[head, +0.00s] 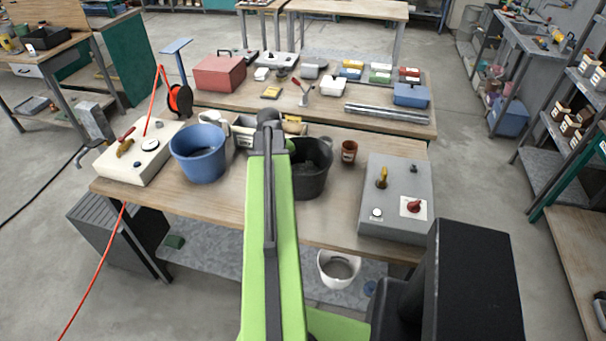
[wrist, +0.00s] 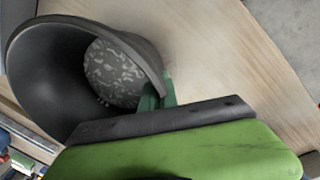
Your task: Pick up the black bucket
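The black bucket (head: 314,178) stands on the near workbench in the head view, just right of my green arm, which hides its left part. In the wrist view the black bucket (wrist: 45,75) fills the upper left, with its mouth facing the camera and a speckled grey patch inside. My gripper (wrist: 158,94) has one green fingertip inside the rim and one outside. Both lie close against the wall, so it looks shut on the rim. The fingertips are hidden behind my arm in the head view. The bucket appears to be resting on the bench.
A blue bucket (head: 199,160) stands left of my arm. A small brown cup (head: 349,151) and a grey control box (head: 396,196) are to the right. A white box (head: 137,165) is at the bench's left end. A white bucket (head: 338,268) sits on the shelf below.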

